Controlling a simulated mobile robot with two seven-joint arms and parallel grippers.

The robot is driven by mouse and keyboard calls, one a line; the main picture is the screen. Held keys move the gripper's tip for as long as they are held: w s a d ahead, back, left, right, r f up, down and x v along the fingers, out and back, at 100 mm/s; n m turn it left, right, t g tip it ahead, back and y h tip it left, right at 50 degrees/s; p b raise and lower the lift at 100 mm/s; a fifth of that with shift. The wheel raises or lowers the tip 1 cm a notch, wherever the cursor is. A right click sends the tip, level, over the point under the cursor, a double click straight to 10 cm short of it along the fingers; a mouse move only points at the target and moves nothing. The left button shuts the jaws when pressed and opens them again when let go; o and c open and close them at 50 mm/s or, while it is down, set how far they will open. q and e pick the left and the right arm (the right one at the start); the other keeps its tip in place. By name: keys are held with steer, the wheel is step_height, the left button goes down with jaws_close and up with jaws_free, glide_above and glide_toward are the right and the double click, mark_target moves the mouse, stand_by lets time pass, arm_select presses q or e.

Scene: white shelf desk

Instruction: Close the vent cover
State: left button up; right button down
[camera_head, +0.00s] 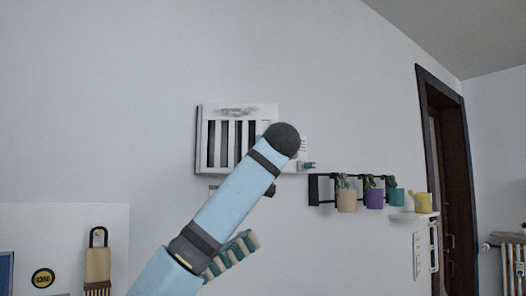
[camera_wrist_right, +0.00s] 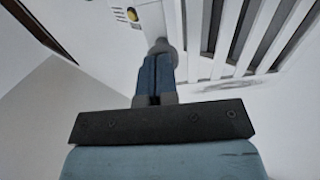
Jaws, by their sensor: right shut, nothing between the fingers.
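The white vent (camera_head: 203,140) is on the wall in the middle of the head view. Dark gaps show between its upright slats, and my blue arm hides its lower right part. In the right wrist view the vent's white slats (camera_wrist_right: 222,42) and dark gaps fill the upper right. My right gripper (camera_wrist_right: 155,62) is shut, with its blue fingers together and empty. Its tips are at a small grey rounded piece (camera_wrist_right: 161,46) beside the slats; I cannot tell whether they touch it. My left gripper is not in view.
A black wall rack (camera_head: 314,189) with several potted plants hangs right of the vent. A white shelf (camera_head: 414,215) and a dark door frame (camera_head: 440,100) are further right. A brush (camera_head: 98,264) hangs at lower left. The wall above the vent is bare.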

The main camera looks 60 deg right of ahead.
steer(key=w+d+n+t+y+b, duration=0.2)
steer(key=w+d+n+t+y, duration=0.3)
steer(key=d, duration=0.6)
steer(key=shift+w+n+t+y, duration=0.4)
steer(key=shift+w+t+y, duration=0.35)
steer(key=shift+t+y, duration=0.05)
steer(key=shift+r, duration=0.1)
steer(key=shift+w+a, duration=0.1)
